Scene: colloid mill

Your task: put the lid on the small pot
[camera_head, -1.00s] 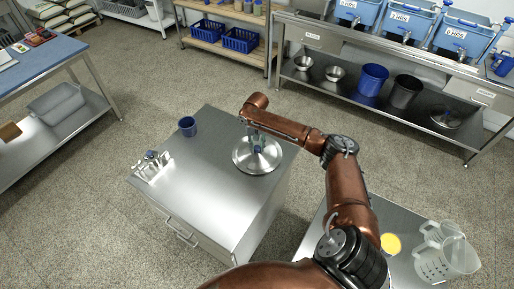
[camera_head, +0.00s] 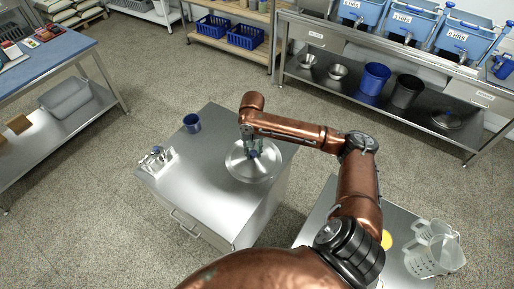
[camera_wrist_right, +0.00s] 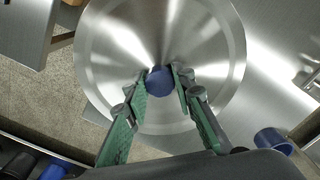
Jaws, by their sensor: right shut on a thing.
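A round shiny steel lid (camera_head: 240,172) with a blue knob is over the right part of a steel cabinet top. It also fills the upper middle of the right wrist view (camera_wrist_right: 115,65). My right gripper (camera_head: 253,151) is shut on the lid's blue knob (camera_wrist_right: 160,82), with one green finger on each side of it. The lid looks about level. I cannot tell its height above the cabinet top. I see no small pot that I can be sure of; anything under the lid is hidden by it. My left gripper is not in view.
The steel cabinet (camera_head: 208,200) also bears a blue cup (camera_head: 192,123) and a rack of small metal items (camera_head: 156,160) at its left. A side table at right holds clear jugs (camera_head: 432,250) and a yellow disc (camera_head: 386,240). Pots stand on the far shelf.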

